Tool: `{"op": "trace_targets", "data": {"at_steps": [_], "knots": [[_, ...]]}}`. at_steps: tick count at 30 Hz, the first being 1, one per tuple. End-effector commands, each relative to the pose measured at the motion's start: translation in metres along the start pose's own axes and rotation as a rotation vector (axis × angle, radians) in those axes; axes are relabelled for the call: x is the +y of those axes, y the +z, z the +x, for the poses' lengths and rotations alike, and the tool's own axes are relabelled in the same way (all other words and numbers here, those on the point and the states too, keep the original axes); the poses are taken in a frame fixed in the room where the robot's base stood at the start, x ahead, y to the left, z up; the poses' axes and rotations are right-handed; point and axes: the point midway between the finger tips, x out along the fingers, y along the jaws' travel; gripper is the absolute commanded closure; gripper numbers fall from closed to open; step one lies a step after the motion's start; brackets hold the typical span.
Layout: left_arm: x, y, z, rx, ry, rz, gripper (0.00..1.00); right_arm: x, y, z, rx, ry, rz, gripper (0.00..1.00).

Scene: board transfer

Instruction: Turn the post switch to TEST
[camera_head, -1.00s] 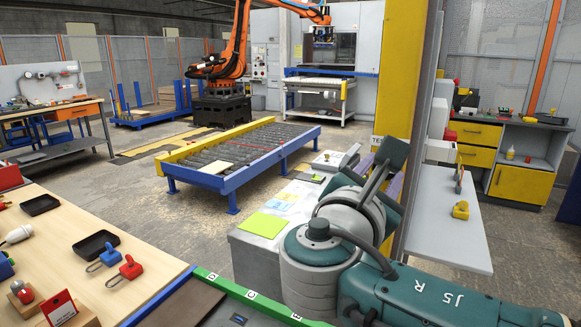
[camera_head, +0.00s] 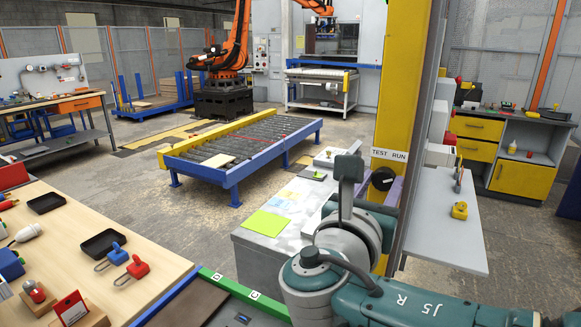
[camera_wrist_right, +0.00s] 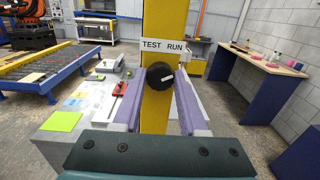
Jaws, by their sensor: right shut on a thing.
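The post switch is a round black knob (camera_head: 383,178) on a yellow post (camera_head: 398,95), under a white plate (camera_head: 389,154) lettered TEST on the left and RUN on the right. In the right wrist view the knob (camera_wrist_right: 160,75) faces me, and its white mark lies to the right, on the RUN side. The purple fingers of my right gripper (camera_wrist_right: 158,100) stand at both sides of the post, with the knob between them in the picture. My left gripper is not in view.
A grey bench (camera_head: 262,238) with a green sheet (camera_head: 265,224) stands left of the post. A grey table (camera_head: 445,240) with a yellow padlock-like item (camera_head: 459,210) is to its right. A roller conveyor (camera_head: 240,150) lies beyond, with open floor around it.

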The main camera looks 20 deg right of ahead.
Motion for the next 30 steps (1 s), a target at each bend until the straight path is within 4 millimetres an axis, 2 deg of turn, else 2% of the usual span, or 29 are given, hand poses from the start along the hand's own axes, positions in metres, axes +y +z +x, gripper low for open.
{"op": "trace_targets", "data": {"at_steps": [1, 12, 30], "knots": [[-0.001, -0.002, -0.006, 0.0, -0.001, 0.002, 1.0, 0.0, 0.004, 0.0, -0.003, 0.0, -0.046, 1.0], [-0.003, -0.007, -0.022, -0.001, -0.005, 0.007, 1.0, 0.0, 0.003, 0.0, -0.014, 0.006, -0.399, 1.0], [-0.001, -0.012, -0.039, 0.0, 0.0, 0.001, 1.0, 0.0, 0.001, 0.0, -0.03, 0.012, -0.92, 1.0]]}}
